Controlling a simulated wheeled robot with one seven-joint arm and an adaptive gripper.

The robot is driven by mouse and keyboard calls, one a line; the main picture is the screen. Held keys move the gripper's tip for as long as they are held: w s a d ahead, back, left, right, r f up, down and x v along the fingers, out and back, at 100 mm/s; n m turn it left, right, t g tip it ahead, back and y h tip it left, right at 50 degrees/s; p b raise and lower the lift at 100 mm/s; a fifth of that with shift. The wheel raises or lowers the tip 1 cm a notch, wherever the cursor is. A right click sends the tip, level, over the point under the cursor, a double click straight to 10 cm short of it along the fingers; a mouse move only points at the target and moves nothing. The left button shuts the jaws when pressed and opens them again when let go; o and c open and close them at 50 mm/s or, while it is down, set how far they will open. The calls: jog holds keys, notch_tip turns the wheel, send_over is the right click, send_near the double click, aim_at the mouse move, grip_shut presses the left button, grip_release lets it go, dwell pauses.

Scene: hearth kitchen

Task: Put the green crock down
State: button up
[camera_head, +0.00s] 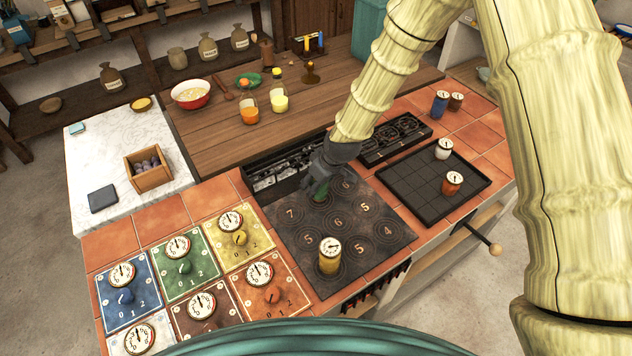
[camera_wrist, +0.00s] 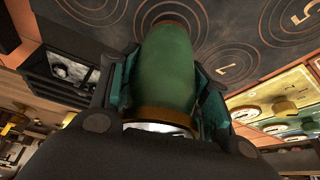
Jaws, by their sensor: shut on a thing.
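The green crock (camera_wrist: 166,70) is between the fingers of my gripper (camera_wrist: 160,85) in the wrist view, which is shut on its sides. In the head view only a small part of the green crock (camera_head: 321,194) shows below my gripper (camera_head: 320,184). It is at the back of the dark cooktop (camera_head: 290,236), near the ring marked 7. The crock's far end is close to the ringed surface. I cannot tell whether it touches. A yellow crock (camera_head: 329,257) with a dial lid stands on the front part of the cooktop.
A black gridded tray (camera_head: 408,183) at the right holds a white crock (camera_head: 443,149) and an orange crock (camera_head: 452,183). Blue and brown crocks (camera_head: 440,104) stand behind it. Colored dial panels (camera_head: 181,266) lie at the left. Several numbered rings are bare.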

jog(key=shift+f, duration=0.45)
jog(key=shift+f, duration=0.2)
jog(key=o, duration=1.3)
jog(key=shift+r, duration=0.25)
jog(key=shift+b+v, duration=2)
jog(key=shift+v, duration=3.95)
jog(key=shift+s+d, duration=0.1)
jog(key=shift+r, duration=0.1)
